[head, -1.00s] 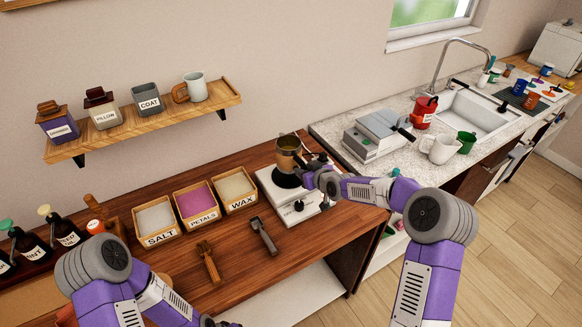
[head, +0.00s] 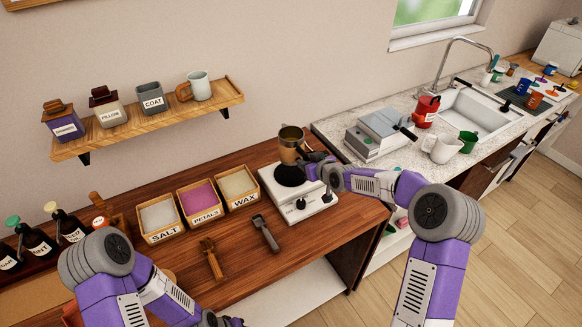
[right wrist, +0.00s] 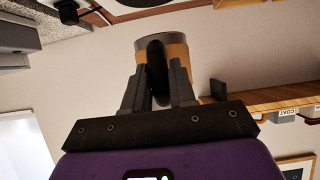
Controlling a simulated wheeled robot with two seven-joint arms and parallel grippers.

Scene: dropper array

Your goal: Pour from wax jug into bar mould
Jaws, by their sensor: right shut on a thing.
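The wax jug (head: 291,144) is a brown-gold, upright pot with a grey rim, in the middle of the head view. My right gripper (head: 307,158) is shut on its dark handle and holds it above the black round plate of a white burner unit (head: 313,198). In the right wrist view the jug (right wrist: 177,50) shows beyond the fingers, with the dark handle between them (right wrist: 158,85). What is inside the jug cannot be seen. My left arm comes in at the bottom left, and its fingers are out of the picture. I cannot make out a bar mould.
Boxes of salt (head: 159,218), petals (head: 199,201) and wax (head: 238,186) stand left of the burner. Two scoops (head: 211,258) (head: 265,233) lie in front. A wall shelf (head: 150,118) hangs behind. A grey-topped appliance (head: 380,134) stands on the right counter.

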